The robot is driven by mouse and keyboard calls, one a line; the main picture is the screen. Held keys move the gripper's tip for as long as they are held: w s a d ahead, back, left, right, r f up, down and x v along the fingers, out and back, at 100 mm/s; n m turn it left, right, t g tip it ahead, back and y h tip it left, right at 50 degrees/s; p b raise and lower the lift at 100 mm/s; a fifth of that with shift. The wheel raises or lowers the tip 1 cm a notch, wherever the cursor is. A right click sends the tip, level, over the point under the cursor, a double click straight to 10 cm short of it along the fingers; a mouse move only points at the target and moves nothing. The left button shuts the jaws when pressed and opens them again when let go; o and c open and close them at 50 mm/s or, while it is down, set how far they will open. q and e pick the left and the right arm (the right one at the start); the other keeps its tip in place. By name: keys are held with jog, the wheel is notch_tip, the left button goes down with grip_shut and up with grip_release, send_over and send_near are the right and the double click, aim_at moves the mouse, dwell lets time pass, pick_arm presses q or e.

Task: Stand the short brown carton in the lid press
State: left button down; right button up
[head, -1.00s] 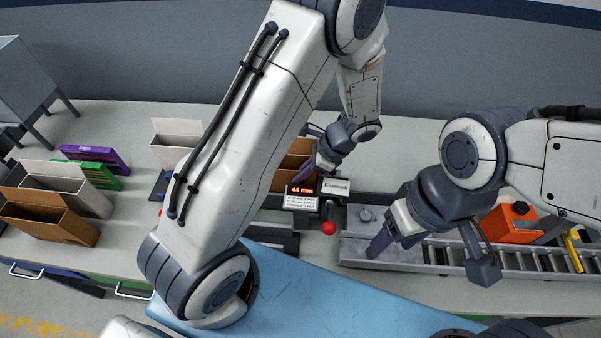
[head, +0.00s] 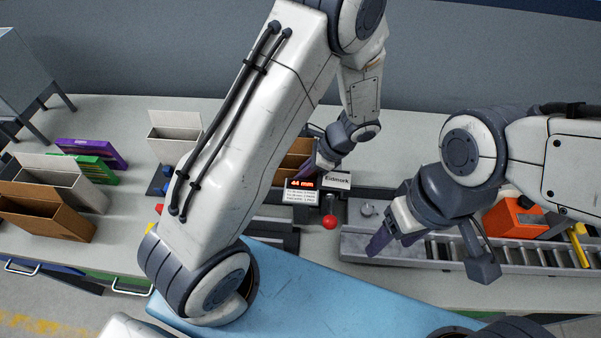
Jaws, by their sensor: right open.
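The short brown carton (head: 291,161) is open at the top. It is just behind the display of the lid press (head: 337,181), partly hidden by my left arm; I cannot tell whether it stands on the press bed. The press has a lit "44 mm" readout and a red-knobbed lever. My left gripper (head: 312,167) has its purple fingers at the carton's right side; the far finger is hidden, so its grip is unclear. My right gripper (head: 381,241) is open and empty, over the left end of the roller conveyor.
A larger brown carton (head: 46,211), white cartons (head: 173,136), and purple (head: 92,153) and green boxes (head: 88,168) stand at the left. An orange box (head: 515,217) stands by the roller conveyor (head: 505,256) at the right. The back of the bench is clear.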

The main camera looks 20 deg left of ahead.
pick_arm(q)
jog(key=c, duration=1)
grip_release()
jog(key=shift+s, duration=0.1)
jog(key=shift+c, duration=0.2)
jog(key=shift+r+p, duration=0.45)
jog(key=shift+o, duration=0.5)
jog(key=shift+r+p, duration=3.15)
jog(key=shift+r, duration=0.5)
